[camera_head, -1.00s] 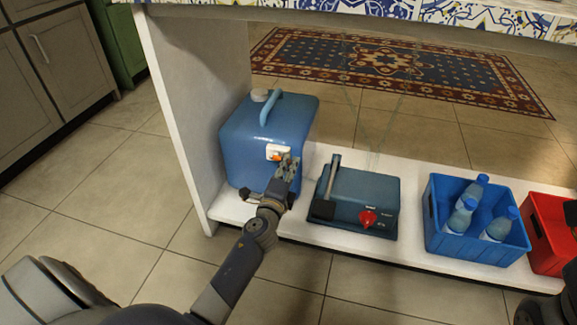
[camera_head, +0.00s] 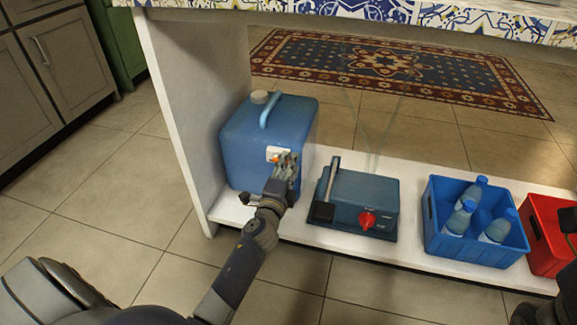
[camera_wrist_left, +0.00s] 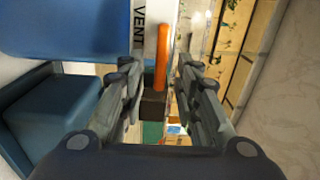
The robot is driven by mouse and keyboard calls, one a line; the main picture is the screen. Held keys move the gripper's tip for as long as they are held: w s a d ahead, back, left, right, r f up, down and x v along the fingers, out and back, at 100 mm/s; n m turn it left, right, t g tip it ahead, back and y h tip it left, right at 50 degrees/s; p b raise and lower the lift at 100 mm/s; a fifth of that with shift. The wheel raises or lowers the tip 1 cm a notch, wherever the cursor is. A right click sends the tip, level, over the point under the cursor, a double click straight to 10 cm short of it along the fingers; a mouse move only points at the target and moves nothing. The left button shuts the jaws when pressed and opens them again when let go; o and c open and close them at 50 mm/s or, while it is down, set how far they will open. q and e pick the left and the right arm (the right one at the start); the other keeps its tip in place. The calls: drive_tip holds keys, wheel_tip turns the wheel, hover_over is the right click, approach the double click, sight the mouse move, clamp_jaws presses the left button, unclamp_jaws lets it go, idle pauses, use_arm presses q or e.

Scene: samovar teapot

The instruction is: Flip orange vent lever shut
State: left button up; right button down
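The orange vent lever (camera_head: 275,158) sits on a white plate on the front of a blue tank (camera_head: 245,150). In the left wrist view the lever (camera_wrist_left: 162,55) stands lengthwise beside the printed word "VENT", with a dark block at its lower end. My left gripper (camera_head: 286,163) is at the tank's front, close to the right of the lever in the head view. In the wrist view its fingers (camera_wrist_left: 156,66) are apart, one on each side of the lever, with visible gaps. I cannot tell whether a finger touches it. My right gripper is not clearly shown.
The tank stands on a white shelf (camera_head: 310,228) beside a white side panel (camera_head: 185,100). To the right are a dark teal box (camera_head: 362,195) with a red knob (camera_head: 367,220), a blue crate (camera_head: 475,252) with bottles, and a red crate (camera_head: 545,240).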

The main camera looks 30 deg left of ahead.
use_arm(q)
drive_tip(key=v, duration=1.2)
idle(0.4)
